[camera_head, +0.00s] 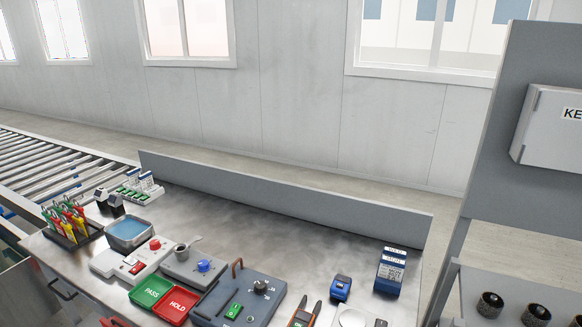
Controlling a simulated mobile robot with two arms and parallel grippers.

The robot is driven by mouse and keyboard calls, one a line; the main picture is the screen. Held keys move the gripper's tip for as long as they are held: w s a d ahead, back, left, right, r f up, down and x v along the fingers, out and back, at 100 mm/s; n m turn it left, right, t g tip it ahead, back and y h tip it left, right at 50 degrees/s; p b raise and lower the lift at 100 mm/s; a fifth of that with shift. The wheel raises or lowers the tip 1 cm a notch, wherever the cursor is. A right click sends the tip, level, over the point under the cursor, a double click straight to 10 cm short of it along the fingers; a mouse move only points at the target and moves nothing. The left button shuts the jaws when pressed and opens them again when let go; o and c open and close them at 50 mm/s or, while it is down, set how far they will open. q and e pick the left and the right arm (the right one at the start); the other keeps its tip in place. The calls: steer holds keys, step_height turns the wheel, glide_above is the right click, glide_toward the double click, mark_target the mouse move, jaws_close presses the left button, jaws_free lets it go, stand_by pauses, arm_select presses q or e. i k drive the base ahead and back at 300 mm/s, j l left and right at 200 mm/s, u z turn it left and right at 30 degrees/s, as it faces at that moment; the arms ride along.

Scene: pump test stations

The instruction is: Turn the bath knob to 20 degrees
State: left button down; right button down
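A blue-grey unit (228,308) with a brown handle stands near the front middle of the bench. It carries a black knob (260,286) with small pale marks around it, too small to read, and a green display. Left of it, a smaller grey unit has a blue knob (204,266). An open basin of light blue liquid (130,230) stands further left. I cannot tell for sure which knob is the bath knob, nor read its angle. Neither of my grippers shows in the head view.
Green PASS (151,291) and red HOLD (177,305) trays lie in front.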

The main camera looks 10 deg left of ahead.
mark_target(155, 245)
steer(key=u, duration=1.4)
steer(key=i+j+z, duration=0.25)
steer(key=i+j, duration=0.25)
steer(key=j, duration=0.25)
steer(key=i+j+z, duration=0.15)
steer(key=j, duration=0.25)
steer(key=i, duration=0.1)
